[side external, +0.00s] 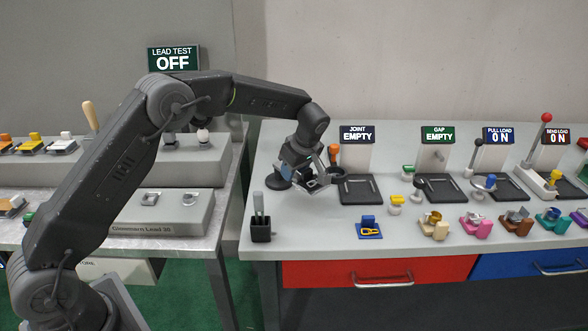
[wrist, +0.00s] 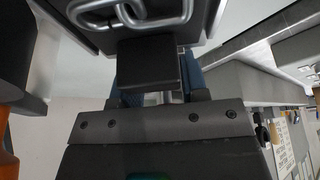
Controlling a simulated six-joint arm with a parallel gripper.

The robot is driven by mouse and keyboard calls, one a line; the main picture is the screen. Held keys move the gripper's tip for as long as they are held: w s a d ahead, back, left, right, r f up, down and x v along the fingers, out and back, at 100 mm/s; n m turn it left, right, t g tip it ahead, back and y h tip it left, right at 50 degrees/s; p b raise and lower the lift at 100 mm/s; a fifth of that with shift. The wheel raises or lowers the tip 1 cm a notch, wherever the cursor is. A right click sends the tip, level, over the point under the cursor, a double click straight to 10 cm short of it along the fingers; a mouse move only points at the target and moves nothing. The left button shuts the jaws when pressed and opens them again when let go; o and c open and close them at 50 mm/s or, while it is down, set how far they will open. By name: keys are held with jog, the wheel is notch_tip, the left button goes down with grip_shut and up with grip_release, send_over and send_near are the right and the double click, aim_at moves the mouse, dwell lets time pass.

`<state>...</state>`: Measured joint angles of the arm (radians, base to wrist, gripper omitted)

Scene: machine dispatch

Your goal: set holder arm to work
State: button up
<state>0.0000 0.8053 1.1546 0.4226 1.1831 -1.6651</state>
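My gripper (side external: 320,181) is low over the left end of the right-hand bench, beside the left edge of the JOINT station's dark pad (side external: 361,190). An upright orange-brown handle (side external: 333,154) stands close behind it; whether they touch is unclear. A dark round base (side external: 278,177) shows partly behind the gripper. I cannot tell which part is the holder arm. In the wrist view a dark block (wrist: 148,64) with bright metal loops (wrist: 130,13) above it fills the middle, and an orange part (wrist: 8,160) shows at the left edge. The finger opening is not clear.
The JOINT sign (side external: 357,135) and GAP sign (side external: 439,135) read EMPTY; PULL LOAD (side external: 498,135) and BEND LOAD (side external: 556,136) read ON. LEAD TEST (side external: 173,58) reads OFF. Bare bench lies around (side external: 310,225).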

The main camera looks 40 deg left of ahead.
jog(key=shift+o, duration=0.9)
jog(key=v, duration=1.3)
jog(key=shift+d+r, duration=0.2)
jog(key=shift+r, duration=0.2)
